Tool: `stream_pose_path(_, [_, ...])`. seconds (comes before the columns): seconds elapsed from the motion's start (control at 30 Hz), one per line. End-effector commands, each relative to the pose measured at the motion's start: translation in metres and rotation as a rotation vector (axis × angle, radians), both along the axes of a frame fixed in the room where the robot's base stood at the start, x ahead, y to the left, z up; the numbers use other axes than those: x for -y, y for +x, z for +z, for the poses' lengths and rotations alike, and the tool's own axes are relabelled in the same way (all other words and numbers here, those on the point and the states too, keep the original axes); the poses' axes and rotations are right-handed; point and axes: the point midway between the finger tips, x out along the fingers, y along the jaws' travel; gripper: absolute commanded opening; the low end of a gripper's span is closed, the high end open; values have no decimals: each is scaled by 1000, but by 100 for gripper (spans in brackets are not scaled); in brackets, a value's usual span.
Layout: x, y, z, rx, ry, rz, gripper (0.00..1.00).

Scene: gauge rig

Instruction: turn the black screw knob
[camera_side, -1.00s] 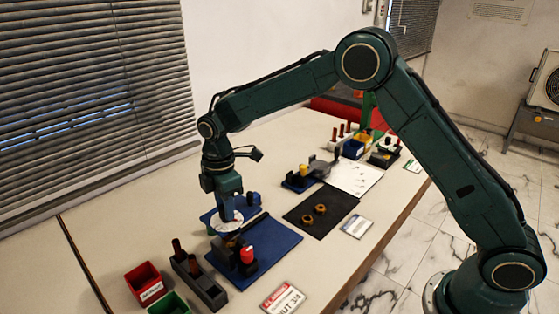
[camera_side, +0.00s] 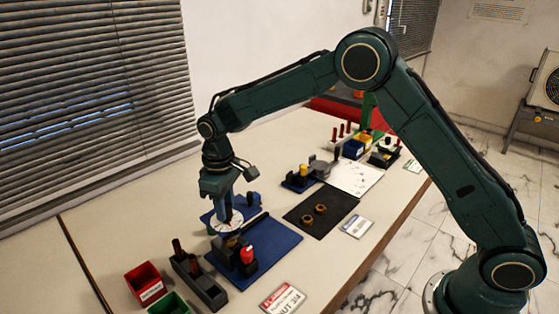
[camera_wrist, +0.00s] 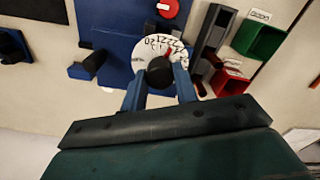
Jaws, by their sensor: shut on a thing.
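The black screw knob (camera_wrist: 160,71) sits at the middle of a white round dial (camera_wrist: 148,50) with printed numbers and a red mark. My gripper (camera_wrist: 159,75) has its two blue fingers on either side of the knob, shut on it. In the side view my gripper (camera_side: 227,209) points down over the dial (camera_side: 226,225), on the blue base plate (camera_side: 270,242). The fingers hide the knob there.
A red knob (camera_side: 247,254) on a dark block stands close to the dial. A dark holder (camera_side: 205,287), a red bin (camera_side: 146,283) and a green bin (camera_side: 171,305) are near the front. A black mat (camera_side: 325,202) with two brass rings lies to the right.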

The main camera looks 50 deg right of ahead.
Motion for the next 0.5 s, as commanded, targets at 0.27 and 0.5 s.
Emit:
stream_pose_path(0.27, [0, 0, 1, 3, 1, -262, 6])
stream_pose_path(0.5, [0, 0, 2, 3, 1, -483, 6])
